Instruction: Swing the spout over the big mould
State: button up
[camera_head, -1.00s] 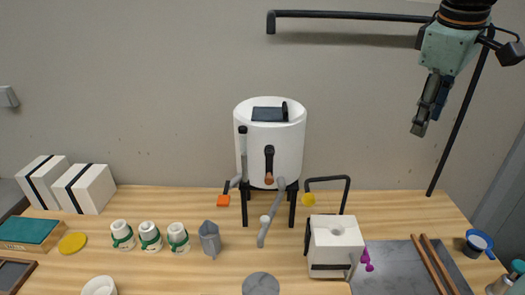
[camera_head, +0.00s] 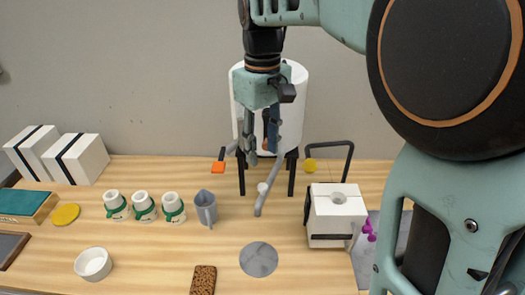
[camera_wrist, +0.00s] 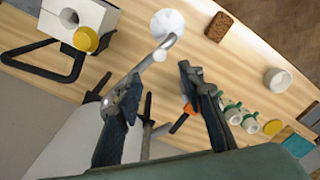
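A white tank (camera_head: 298,105) stands on dark legs at the back of the wooden table. The grey spout pipe (camera_head: 270,198) slopes forward from under it, with a white knob (camera_head: 262,187) on it; the spout also shows in the wrist view (camera_wrist: 137,73). The big mould (camera_head: 325,226), a white block with a top hole and dark band, stands right of the spout's end, which is not over it. It shows at the wrist view's top left (camera_wrist: 65,12). My gripper (camera_head: 261,153) is open and empty, pointing down before the tank, hiding its middle. The spout passes near the left finger in the wrist view (camera_wrist: 158,75).
A black bent bar (camera_head: 331,146) and a yellow knob (camera_head: 310,165) stand behind the mould. A grey jug (camera_head: 205,209) and three green-banded white moulds (camera_head: 145,209) stand left. A grey disc (camera_head: 259,260) lies in front. My arm hides the right side.

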aim_at(263, 186)
notch_tip(263, 186, down, 10)
jog(key=shift+f, duration=0.15)
dwell(0.3)
jog(key=shift+c, duration=0.3)
grip_shut()
